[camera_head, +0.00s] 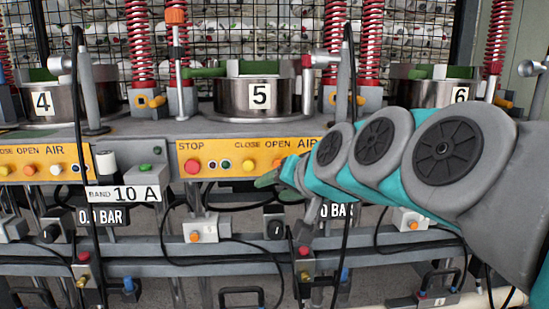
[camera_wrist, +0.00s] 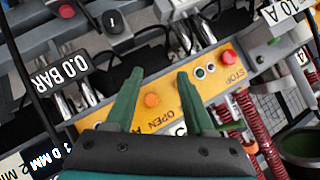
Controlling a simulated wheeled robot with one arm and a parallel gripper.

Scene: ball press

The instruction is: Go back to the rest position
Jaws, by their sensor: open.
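My gripper (camera_wrist: 160,92) shows in the wrist view with two green fingers spread apart and nothing between them. In the head view, my arm reaches in from the right, and the green fingers (camera_head: 268,179) are in front of the yellow button panel (camera_head: 222,150) under station 5. In the wrist view that panel (camera_wrist: 207,88) lies beyond the fingers, with an orange button (camera_wrist: 152,100) seen between them. I cannot tell the exact gap between fingertips and panel. Part of the panel's right end is hidden by my arm in the head view.
Metal pots numbered 4 (camera_head: 42,101), 5 (camera_head: 259,95) and 6 (camera_head: 459,95) stand above the panels. Red springs (camera_head: 138,45), black cables and a "10 A" box (camera_head: 135,193) crowd the area. Rails (camera_head: 130,251) with valves and handles run below.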

